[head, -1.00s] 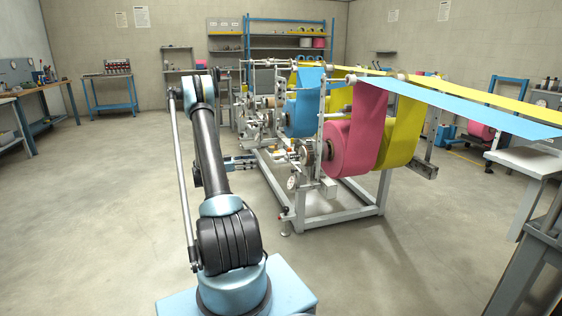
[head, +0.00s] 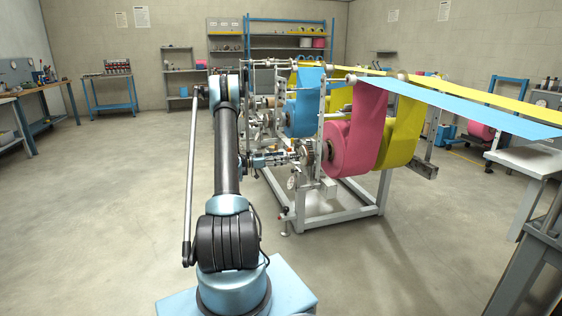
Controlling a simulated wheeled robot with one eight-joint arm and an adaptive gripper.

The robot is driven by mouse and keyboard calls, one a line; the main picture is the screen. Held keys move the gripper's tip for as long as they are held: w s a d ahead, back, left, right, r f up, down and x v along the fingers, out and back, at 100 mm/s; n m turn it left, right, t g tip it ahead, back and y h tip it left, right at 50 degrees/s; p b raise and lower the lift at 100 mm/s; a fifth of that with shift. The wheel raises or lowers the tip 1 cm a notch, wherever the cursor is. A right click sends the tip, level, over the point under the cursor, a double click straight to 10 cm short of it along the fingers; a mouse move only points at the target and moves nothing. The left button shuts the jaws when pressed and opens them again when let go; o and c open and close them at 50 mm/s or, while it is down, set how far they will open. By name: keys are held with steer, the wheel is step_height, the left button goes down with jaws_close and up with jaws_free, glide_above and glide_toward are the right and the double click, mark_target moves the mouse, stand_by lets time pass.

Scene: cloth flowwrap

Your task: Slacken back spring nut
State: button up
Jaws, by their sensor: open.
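The unwind stand (head: 318,218) carries a pink cloth roll (head: 343,150) in front and a blue roll (head: 304,114) farther back. A round metal hub with fittings (head: 309,152) sits at the left end of the pink roll's shaft. The spring nuts are too small to tell apart, so I cannot pick out the back one. My gripper (head: 291,157) is open, pointing right at shaft height, just left of the pink roll's hub. Whether its fingers touch or surround any part there is too small to tell. My arm hides part of the area to its left.
The stand's pale frame reaches low toward me, with a foot (head: 284,227) at its near corner. Yellow cloth (head: 403,130) hangs right of the pink roll. A blue web (head: 460,104) stretches right overhead. The floor left of the stand is clear.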

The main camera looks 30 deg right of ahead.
steer(key=shift+s+d, duration=0.15)
steer(key=shift+d, duration=0.45)
jaws_close()
steer(key=shift+n, duration=0.3)
steer(key=n, duration=1.9)
steer(key=shift+w+f, duration=0.15)
steer(key=shift+w, duration=0.1)
steer(key=shift+n, duration=0.3)
